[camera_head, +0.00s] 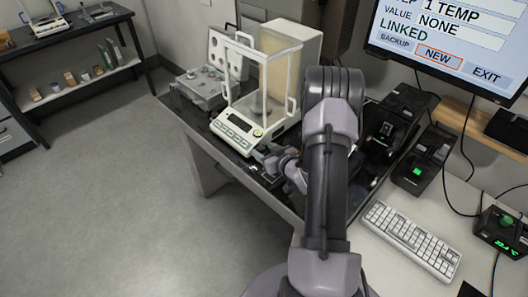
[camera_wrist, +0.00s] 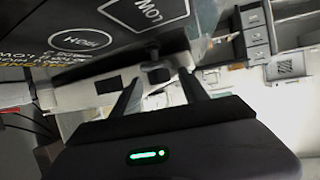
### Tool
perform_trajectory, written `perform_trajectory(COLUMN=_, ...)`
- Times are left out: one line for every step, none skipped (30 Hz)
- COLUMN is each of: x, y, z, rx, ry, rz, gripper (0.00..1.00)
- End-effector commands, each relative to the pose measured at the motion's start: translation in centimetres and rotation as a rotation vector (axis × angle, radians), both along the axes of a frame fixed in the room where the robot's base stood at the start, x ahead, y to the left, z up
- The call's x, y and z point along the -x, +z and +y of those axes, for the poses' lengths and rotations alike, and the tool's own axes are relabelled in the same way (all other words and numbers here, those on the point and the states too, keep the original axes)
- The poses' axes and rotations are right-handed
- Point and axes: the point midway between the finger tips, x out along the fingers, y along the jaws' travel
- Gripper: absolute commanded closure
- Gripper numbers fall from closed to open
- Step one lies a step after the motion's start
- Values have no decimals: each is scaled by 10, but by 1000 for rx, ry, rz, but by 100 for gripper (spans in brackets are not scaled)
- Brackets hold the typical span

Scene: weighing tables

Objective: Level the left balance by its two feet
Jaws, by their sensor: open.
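A white balance (camera_head: 237,128) with a tall clear draft shield (camera_head: 275,85) stands on the dark table in the head view. My gripper (camera_head: 272,158) is low at the balance's front right corner, partly hidden by my own arm. In the wrist view my gripper (camera_wrist: 161,86) is open, its two dark fingers pointing away. A small dark knob-like part (camera_wrist: 158,75), perhaps a foot, shows between the fingertips under a pale body edge. I cannot tell whether the fingers touch it. The other foot and any level bubble cannot be made out.
A dark panel (camera_wrist: 100,30) with upside-down HIGH and LOW markings hangs close above the fingers. Black devices (camera_head: 408,108) and a keyboard (camera_head: 412,238) are on the right. The floor at left is clear.

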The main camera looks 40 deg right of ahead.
Motion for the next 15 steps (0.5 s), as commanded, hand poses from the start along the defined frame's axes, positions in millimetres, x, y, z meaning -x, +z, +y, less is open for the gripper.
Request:
perform_trajectory(x=-1, y=0, z=0, rx=0, ry=0, rz=0, gripper=48)
perform_trajectory(x=-1, y=0, z=0, rx=0, ry=0, rz=0, gripper=48)
perform_trajectory(x=-1, y=0, z=0, rx=0, ry=0, rz=0, gripper=48)
perform_trajectory(x=-1, y=0, z=0, rx=0, ry=0, rz=0, gripper=48)
perform_trajectory(x=-1, y=0, z=0, rx=0, ry=0, rz=0, gripper=48)
perform_trajectory(x=0, y=0, z=0, rx=0, ry=0, rz=0, gripper=48)
perform_trajectory(x=0, y=0, z=0, rx=0, ry=-1, rz=0, gripper=52)
perform_trajectory(x=0, y=0, z=0, rx=0, ry=0, rz=0, gripper=58)
perform_trajectory(x=0, y=0, z=0, rx=0, ry=-1, rz=0, gripper=66)
perform_trajectory(x=0, y=0, z=0, rx=0, ry=-1, rz=0, gripper=72)
perform_trajectory(x=0, y=0, z=0, rx=0, ry=-1, rz=0, gripper=77)
perform_trajectory(x=0, y=0, z=0, rx=0, ry=-1, rz=0, gripper=85)
perform_trajectory(x=0, y=0, z=0, rx=0, ry=0, rz=0, gripper=91)
perform_trajectory(x=0, y=0, z=0, rx=0, ry=0, rz=0, gripper=97)
perform_trajectory(x=0, y=0, z=0, rx=0, ry=0, rz=0, gripper=100)
